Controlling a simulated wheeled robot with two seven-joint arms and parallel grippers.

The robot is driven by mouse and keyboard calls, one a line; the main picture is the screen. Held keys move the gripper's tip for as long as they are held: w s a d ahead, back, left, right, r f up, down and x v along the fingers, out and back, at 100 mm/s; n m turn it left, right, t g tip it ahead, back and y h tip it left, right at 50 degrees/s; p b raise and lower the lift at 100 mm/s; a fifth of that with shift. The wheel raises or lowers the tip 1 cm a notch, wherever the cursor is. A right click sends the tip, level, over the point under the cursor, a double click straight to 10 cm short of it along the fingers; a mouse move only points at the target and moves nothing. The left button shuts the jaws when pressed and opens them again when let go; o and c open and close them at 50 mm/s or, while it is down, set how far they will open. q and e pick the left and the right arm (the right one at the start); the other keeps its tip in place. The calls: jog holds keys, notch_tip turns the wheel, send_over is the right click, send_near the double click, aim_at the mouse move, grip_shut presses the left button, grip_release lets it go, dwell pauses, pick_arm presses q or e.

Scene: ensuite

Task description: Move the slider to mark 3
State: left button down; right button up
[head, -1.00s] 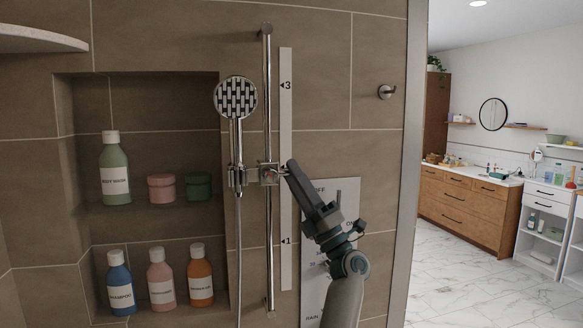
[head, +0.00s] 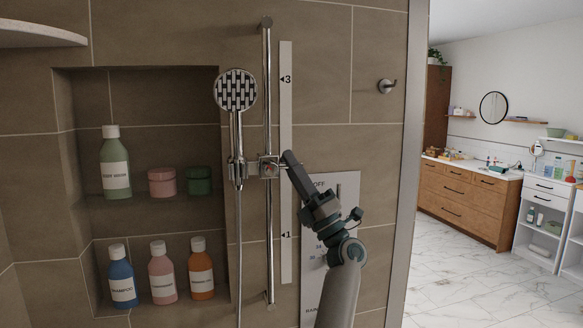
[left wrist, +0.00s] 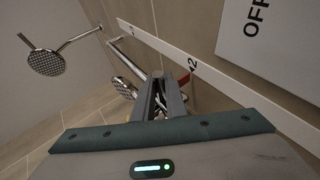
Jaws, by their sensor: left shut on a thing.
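The slider (head: 268,168) is a chrome block with a red dot on the vertical rail (head: 268,220). It carries the hand shower (head: 235,92). The white scale strip (head: 286,120) beside the rail shows mark 3 (head: 286,79) well above the slider and mark 1 (head: 286,235) below it. Mark 2 is covered by my arm in the head view but shows in the left wrist view (left wrist: 193,65). The slider is at about mid-strip, near mark 2's height. My left gripper (head: 285,166) reaches it from the right and is shut on it; the fingers partly hide the contact. My right gripper is not in view.
A white control panel (head: 347,190) lies behind my left arm. A hook (head: 386,86) is on the wall. Left of the rail, a niche holds bottles (head: 115,165) and jars. The rail between the slider and mark 3 looks clear.

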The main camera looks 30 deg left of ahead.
pick_arm(q)
notch_tip(320, 180, up, 20)
jog(key=p, duration=0.3)
jog(key=shift+p, duration=0.4)
jog(key=c, duration=1.8)
grip_release()
jog(key=shift+f, duration=0.15)
